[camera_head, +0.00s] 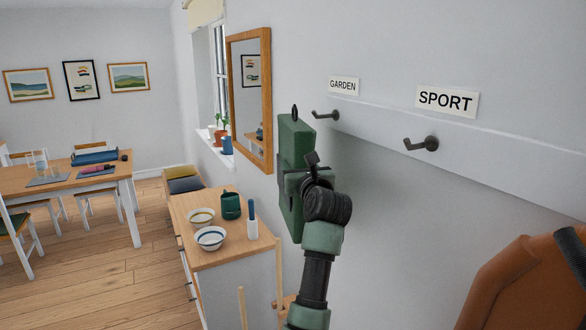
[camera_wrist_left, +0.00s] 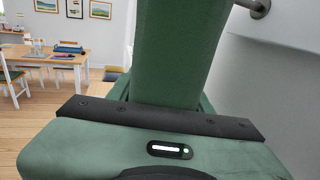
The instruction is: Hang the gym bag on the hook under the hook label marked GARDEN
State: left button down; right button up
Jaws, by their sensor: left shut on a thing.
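The green gym bag (camera_head: 291,140) is held upright in front of the wall, with a small dark loop (camera_head: 295,112) at its top. My left gripper (camera_head: 303,174) is shut on it from the right side. The bag fills the middle of the left wrist view (camera_wrist_left: 178,55). The GARDEN label (camera_head: 343,86) is on the wall, with a dark hook (camera_head: 327,115) below it. The loop is left of this hook in the picture, at about its height and apart from it. The hook looks empty. My right gripper is not in view.
The SPORT label (camera_head: 447,100) and its empty hook (camera_head: 422,144) are to the right. A brown bag-like thing (camera_head: 515,290) is at lower right. A mirror (camera_head: 249,98) hangs at left. Below it, a wooden cabinet (camera_head: 213,256) bears bowls and a green pot (camera_head: 231,206).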

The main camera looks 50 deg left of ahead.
pick_arm(q)
jog(key=w+d+f+b, duration=0.2)
jog(key=w+b, duration=0.1)
jog(key=w, duration=0.5)
jog(key=shift+w+d+b, duration=0.15)
jog(key=shift+d+b, duration=0.05)
jog(key=shift+b, duration=0.2)
dwell(0.6)
jog(key=shift+f, duration=0.1)
dwell(0.4)
jog(key=c, duration=1)
grip_release()
jog(key=o, duration=0.4)
jog(key=shift+w+d, duration=0.1)
jog(key=shift+o, duration=0.2)
jog(key=shift+w+d, duration=0.1)
jog(key=shift+f, duration=0.1)
